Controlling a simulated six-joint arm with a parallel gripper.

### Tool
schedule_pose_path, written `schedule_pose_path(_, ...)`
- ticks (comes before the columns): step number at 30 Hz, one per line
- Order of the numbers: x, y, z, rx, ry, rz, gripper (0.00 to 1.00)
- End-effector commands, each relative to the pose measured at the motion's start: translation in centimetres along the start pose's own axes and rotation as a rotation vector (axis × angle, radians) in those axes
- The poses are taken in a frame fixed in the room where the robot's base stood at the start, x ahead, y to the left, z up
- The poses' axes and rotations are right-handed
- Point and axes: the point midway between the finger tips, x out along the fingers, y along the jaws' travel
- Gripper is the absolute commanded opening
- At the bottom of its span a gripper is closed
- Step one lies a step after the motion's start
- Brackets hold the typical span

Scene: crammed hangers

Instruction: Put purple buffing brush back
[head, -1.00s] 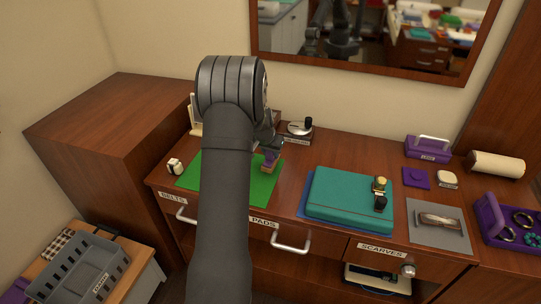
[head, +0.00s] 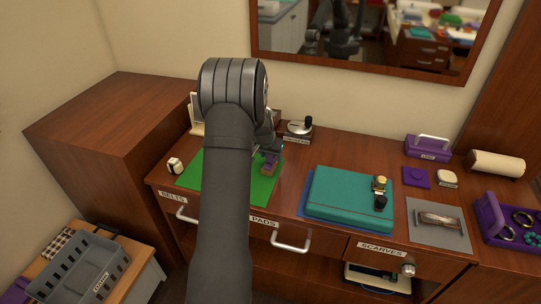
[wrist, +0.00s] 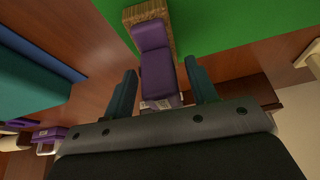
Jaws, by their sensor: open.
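The purple buffing brush (head: 269,165) sits at the right edge of the green mat (head: 240,188) on the dresser top. In the wrist view the brush (wrist: 152,45) shows its purple body and tan bristles. My gripper (wrist: 160,80) is open, with one teal finger on each side of the brush's near end. A gap shows on each side, and I see no grip on it. In the head view my gripper (head: 274,148) is just above and behind the brush, partly hidden by my arm.
A teal case (head: 345,192) with small items lies right of the mat. A round silver-topped item (head: 298,127) stands behind the brush. A purple box (head: 427,148) and purple tray (head: 492,220) are at right. Labelled drawers are below.

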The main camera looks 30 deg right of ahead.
Motion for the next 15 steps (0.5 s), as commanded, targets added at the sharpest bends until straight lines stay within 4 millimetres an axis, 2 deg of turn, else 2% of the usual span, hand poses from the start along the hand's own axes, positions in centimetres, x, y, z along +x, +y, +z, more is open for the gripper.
schedule_pose_path(5, -2.2, 0.0, -0.1, 0.000, 0.002, 0.000, 0.52)
schedule_pose_path(15, -9.6, -0.1, -0.4, 0.000, 0.003, -0.001, 0.52)
